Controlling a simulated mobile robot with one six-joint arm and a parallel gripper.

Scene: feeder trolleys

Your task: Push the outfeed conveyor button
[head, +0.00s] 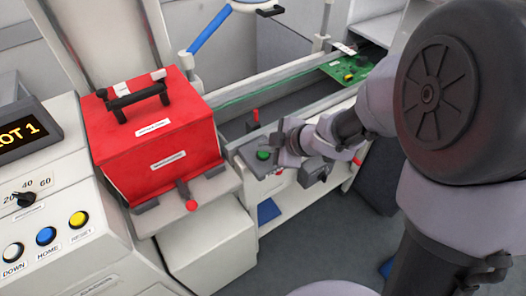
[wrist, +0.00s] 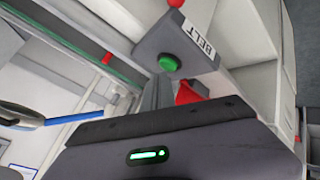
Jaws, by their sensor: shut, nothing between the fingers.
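The green button (head: 264,155) sits on a grey box beside the conveyor in the head view. In the wrist view the green button (wrist: 170,62) stands out from a grey box (wrist: 190,46) labelled BELT. My gripper (wrist: 162,82) is shut and empty, its fingers pointing toward the button and overlapping the view just below it. I cannot tell whether they touch it. In the head view my arm's end is right beside the button box, and the fingertips cannot be made out.
A red case (head: 157,140) with a black handle stands left of the conveyor (head: 285,100). A green circuit board (head: 347,68) lies at the conveyor's far end. A panel with yellow (head: 77,219), blue (head: 46,235) and white buttons is at the left. A red lever (head: 255,117) stands behind the button.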

